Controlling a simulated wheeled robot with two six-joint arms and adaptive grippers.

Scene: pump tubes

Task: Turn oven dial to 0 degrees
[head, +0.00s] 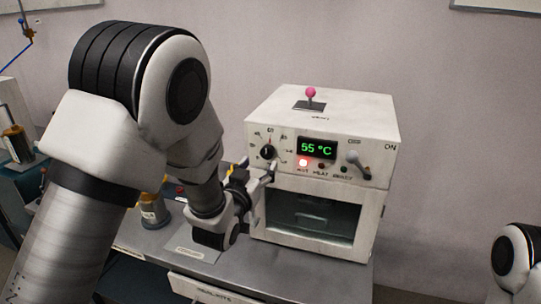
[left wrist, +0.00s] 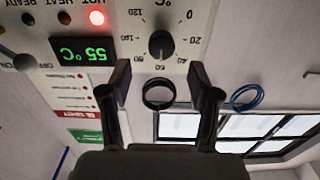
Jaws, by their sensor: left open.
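The white oven (head: 382,200) stands on the bench. Its black round dial (head: 267,152) is at the left of the front panel, beside a display (head: 316,148) reading 55 °C in green. The dial (left wrist: 161,44) also shows in the left wrist view, upside down, ringed by numbers including 0, 20 and 120; its exact pointer setting is hard to read. My left gripper (head: 259,168) is open just below and in front of the dial. In the left wrist view its fingers (left wrist: 159,84) are spread either side of the dial's line, with the dial beyond them, untouched and ungripped.
A red lamp glows under the display. A grey lever (head: 357,160) sits at the panel's right, and a pink-knobbed lever (head: 311,94) stands on top. The dark-windowed door (head: 312,218) is below. A yellow-and-grey item (head: 154,208) stands on the bench, left of the oven.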

